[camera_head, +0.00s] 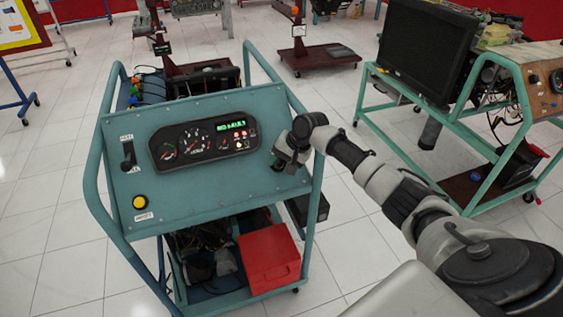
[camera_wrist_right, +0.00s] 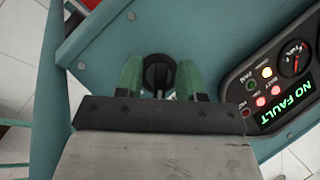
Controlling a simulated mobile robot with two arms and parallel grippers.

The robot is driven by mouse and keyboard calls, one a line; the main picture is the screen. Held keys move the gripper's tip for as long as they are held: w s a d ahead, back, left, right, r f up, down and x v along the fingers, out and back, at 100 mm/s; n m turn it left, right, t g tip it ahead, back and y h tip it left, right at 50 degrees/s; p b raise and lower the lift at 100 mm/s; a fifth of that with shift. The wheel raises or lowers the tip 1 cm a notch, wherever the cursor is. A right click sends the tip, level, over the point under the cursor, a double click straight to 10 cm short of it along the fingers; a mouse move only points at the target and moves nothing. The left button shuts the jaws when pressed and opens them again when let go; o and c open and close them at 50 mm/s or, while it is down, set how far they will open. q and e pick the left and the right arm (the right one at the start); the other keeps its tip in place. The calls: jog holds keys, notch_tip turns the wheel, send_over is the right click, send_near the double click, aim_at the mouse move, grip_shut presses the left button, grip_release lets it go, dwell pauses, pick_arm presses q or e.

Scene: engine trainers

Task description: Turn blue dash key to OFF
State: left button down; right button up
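The blue dash panel (camera_head: 215,186) stands on a blue wheeled frame in the head view. Its black gauge cluster (camera_head: 178,146) has lit lamps and a green display, which reads NO FAULT in the right wrist view (camera_wrist_right: 288,104). My right gripper (camera_head: 284,163) is at the panel's right end and hides the key in the head view. In the right wrist view the black key (camera_wrist_right: 158,74) sits between my two green fingers (camera_wrist_right: 159,80). The fingers stand apart on either side of it; firm contact is not visible. My left gripper is not in view.
A lever switch (camera_head: 128,153) and a yellow button (camera_head: 140,202) are on the panel's left. A red box (camera_head: 268,260) sits on the lower shelf. Another trainer with a black screen (camera_head: 425,45) stands at the right. Tiled floor between them is free.

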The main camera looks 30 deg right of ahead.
grip_shut()
